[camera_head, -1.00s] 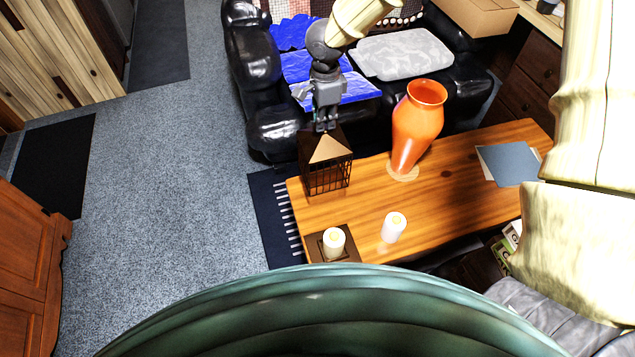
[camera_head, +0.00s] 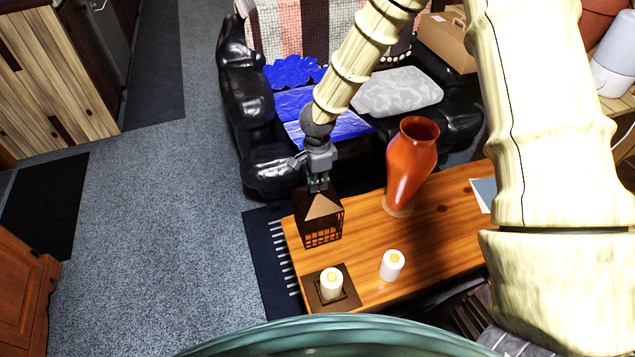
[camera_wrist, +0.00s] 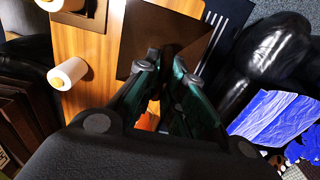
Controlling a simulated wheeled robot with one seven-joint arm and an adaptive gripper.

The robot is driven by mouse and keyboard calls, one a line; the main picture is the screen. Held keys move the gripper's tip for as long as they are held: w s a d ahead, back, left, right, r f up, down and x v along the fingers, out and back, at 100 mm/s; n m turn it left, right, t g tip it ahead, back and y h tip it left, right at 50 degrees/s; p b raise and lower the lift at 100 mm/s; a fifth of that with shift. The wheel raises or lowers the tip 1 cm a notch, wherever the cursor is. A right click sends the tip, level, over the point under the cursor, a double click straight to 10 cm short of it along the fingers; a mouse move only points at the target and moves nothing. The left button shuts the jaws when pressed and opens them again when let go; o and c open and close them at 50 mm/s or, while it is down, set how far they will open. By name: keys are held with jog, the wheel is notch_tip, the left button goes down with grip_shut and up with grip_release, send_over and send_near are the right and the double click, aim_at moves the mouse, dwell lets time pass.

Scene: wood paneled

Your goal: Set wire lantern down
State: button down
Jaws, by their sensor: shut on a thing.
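The wire lantern (camera_head: 321,227) is a dark cage with a peaked roof, brown on one side. It is upright at the left end of the wooden coffee table (camera_head: 446,235). I cannot tell whether its base touches the table top. My gripper (camera_head: 319,187) is above it, shut on its top. In the wrist view my gripper's fingers (camera_wrist: 165,82) close over the lantern's dark roof (camera_wrist: 160,35); the cage below is hidden there.
A tall orange vase (camera_head: 410,165) stands right of the lantern. A white candle (camera_head: 392,265) stands on the table, and another candle (camera_head: 331,283) sits on a brown square plate (camera_head: 350,296) in front. A black sofa (camera_head: 247,105) is behind. Open carpet (camera_head: 150,240) lies left.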

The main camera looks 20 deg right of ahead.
jog(key=shift+f, duration=0.3)
jog(key=c, duration=1.5)
grip_release()
jog(key=shift+f, duration=0.1)
